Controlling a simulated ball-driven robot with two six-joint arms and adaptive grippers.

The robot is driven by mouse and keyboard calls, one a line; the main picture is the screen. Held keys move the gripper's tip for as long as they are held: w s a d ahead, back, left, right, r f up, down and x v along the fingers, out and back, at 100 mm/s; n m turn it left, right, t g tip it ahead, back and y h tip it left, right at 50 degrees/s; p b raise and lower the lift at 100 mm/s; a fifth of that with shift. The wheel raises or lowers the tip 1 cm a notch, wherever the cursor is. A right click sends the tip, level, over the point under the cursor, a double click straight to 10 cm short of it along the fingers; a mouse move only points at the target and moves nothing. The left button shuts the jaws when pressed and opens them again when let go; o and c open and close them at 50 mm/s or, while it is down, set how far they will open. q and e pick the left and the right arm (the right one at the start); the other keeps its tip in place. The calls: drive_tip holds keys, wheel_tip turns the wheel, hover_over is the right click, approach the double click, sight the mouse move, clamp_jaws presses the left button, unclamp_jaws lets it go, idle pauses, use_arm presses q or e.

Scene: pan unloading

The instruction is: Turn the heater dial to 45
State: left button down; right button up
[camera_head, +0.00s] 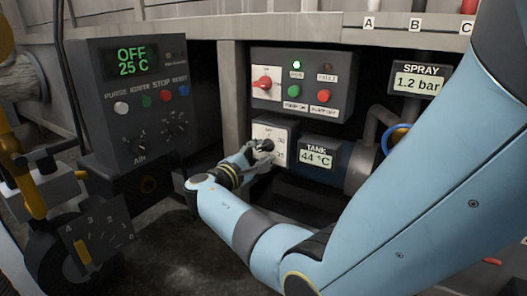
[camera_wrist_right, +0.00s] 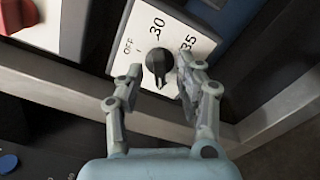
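The heater dial is a dark round knob (camera_wrist_right: 158,60) on a white scale plate (camera_wrist_right: 140,22) marked OFF, 30 and 35 in the right wrist view; the rest of the scale is hidden or out of frame. In the head view the plate (camera_head: 262,131) sits left of the TANK display (camera_head: 316,158), which reads 44 °C. My right gripper (camera_wrist_right: 161,70) is open, its fingers on either side of the knob. Whether they touch it I cannot tell. It also shows at the dial in the head view (camera_head: 261,149). My left gripper is not in view.
A control box (camera_head: 302,84) with a red switch, buttons and a green lamp hangs just above the dial. A grey panel (camera_head: 137,98) reading OFF 25 C stands at the left. A SPRAY display (camera_head: 418,83) reads 1.2 bar. My right arm covers the right side.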

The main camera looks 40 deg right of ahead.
drive_tip(key=shift+v, duration=2.7)
drive_tip(key=shift+f, duration=0.15)
